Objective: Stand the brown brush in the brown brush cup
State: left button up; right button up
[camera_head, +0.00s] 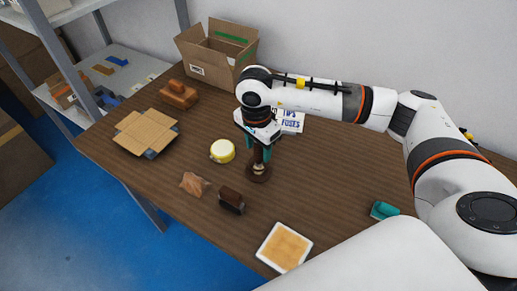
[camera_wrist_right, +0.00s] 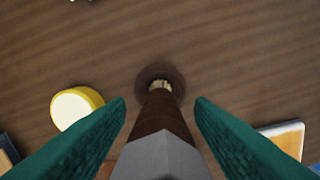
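The brown brush (camera_head: 257,154) stands roughly upright, bristles down, at the brown brush cup (camera_head: 259,178) near the table's middle. In the right wrist view the brush's brown handle (camera_wrist_right: 162,118) runs down to pale bristles inside the round dark cup (camera_wrist_right: 146,77). My right gripper (camera_head: 258,154) points down over the cup, with green fingers on either side of the handle. In the right wrist view gaps show between the fingertips and the handle, so the gripper (camera_wrist_right: 160,103) looks open around it. My left gripper is not in view.
A yellow-and-white round tub (camera_head: 222,151) stands left of the cup. A dark brown block (camera_head: 231,200), a small tan packet (camera_head: 194,184) and a white-rimmed tray (camera_head: 285,247) lie nearer the front. Cardboard boxes (camera_head: 146,132) (camera_head: 216,52) stand at the left and back.

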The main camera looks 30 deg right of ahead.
jog(key=r, duration=0.8)
jog(key=r+b, duration=0.1)
jog(key=r, duration=0.3)
jog(key=shift+s+a, duration=0.1)
jog(key=shift+a, duration=0.2)
